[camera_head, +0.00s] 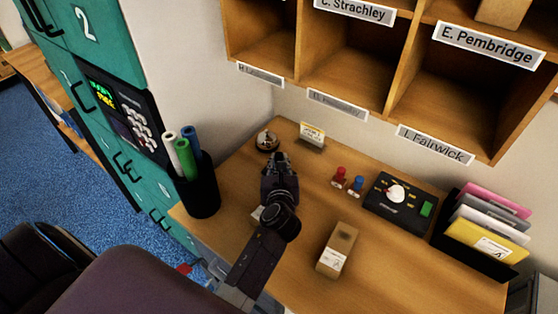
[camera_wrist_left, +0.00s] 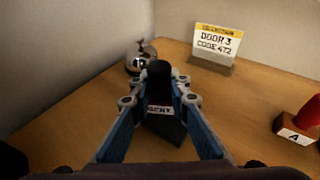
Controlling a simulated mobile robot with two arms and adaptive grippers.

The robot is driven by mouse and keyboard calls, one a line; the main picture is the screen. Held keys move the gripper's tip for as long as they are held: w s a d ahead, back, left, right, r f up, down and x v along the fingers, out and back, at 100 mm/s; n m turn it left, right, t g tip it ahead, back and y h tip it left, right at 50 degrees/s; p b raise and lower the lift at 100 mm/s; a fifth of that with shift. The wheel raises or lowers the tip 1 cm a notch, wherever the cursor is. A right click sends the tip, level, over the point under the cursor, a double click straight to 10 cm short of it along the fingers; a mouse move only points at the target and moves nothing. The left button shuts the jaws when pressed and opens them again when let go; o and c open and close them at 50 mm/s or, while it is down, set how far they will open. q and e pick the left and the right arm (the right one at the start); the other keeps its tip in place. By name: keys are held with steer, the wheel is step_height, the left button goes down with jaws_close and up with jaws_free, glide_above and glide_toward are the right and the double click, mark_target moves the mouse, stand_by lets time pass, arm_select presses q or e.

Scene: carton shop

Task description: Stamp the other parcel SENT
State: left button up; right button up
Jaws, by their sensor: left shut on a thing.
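My left gripper (camera_head: 280,165) is over the back left of the wooden desk. In the left wrist view its fingers (camera_wrist_left: 160,100) are closed around a black stamp (camera_wrist_left: 159,82), which has a dark handle and a white label that seems to read SENT. I cannot tell whether the stamp touches the desk. A brown parcel (camera_head: 345,240) with a white label lies on the desk, right of and nearer than the gripper. No SENT mark can be made out on it. My right gripper is not in view.
Behind the gripper are a bell (camera_head: 267,140) and a code card (camera_head: 312,134). Red (camera_head: 339,175) and blue (camera_head: 356,184) knobbed pieces, a black device (camera_head: 397,203) and a file holder (camera_head: 483,235) stand to the right. A pen cup (camera_head: 199,190) stands left. Desk around the parcel is clear.

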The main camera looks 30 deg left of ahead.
arm_select(q)
steer(key=shift+f, duration=0.45)
stand_by(0.6)
step_height(320, 180, up, 7)
steer(key=p, duration=0.8)
steer(key=shift+r, duration=0.15)
